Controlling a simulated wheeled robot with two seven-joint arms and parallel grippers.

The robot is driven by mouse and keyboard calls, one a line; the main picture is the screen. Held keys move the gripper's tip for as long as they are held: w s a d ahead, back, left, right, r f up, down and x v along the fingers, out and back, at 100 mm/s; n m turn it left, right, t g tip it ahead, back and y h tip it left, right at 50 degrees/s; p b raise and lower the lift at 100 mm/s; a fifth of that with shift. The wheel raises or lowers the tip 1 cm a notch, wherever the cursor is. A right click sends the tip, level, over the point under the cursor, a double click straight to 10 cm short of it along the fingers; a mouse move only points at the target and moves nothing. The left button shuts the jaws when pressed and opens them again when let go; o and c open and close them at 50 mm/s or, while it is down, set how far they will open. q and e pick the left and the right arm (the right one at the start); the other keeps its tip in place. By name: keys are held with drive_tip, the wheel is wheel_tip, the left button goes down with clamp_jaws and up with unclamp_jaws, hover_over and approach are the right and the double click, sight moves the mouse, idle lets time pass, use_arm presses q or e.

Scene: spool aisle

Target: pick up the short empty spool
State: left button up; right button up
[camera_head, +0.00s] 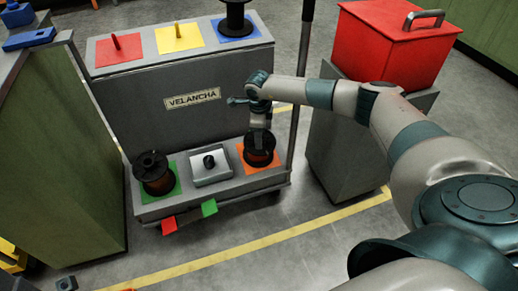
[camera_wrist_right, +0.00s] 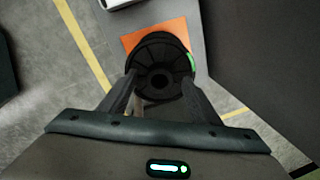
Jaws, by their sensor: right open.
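A black-flanged spool with a reddish-brown middle (camera_head: 259,148) stands upright on an orange square at the right of the low shelf. In the right wrist view its round black top (camera_wrist_right: 160,68) lies between my fingers. My right gripper (camera_head: 260,127) is just above this spool, pointing down. It is open, with one finger (camera_wrist_right: 160,82) at each side of the flange; I cannot tell whether they touch. A similar spool (camera_head: 154,174) stands on the green square at left, and a black spool (camera_head: 235,18) on the blue square on top. My left gripper is out of view.
A white block with a black knob (camera_head: 211,166) sits between the two lower spools. The grey cart (camera_head: 128,112) rises behind them. A dark pole (camera_head: 301,70) stands close right of my gripper, beside a grey cabinet with a red box (camera_head: 388,45).

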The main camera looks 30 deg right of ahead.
drive_tip(key=shift+c, duration=0.3)
clamp_jaws()
drive_tip(key=shift+r, duration=0.1)
drive_tip(key=shift+r, duration=0.1)
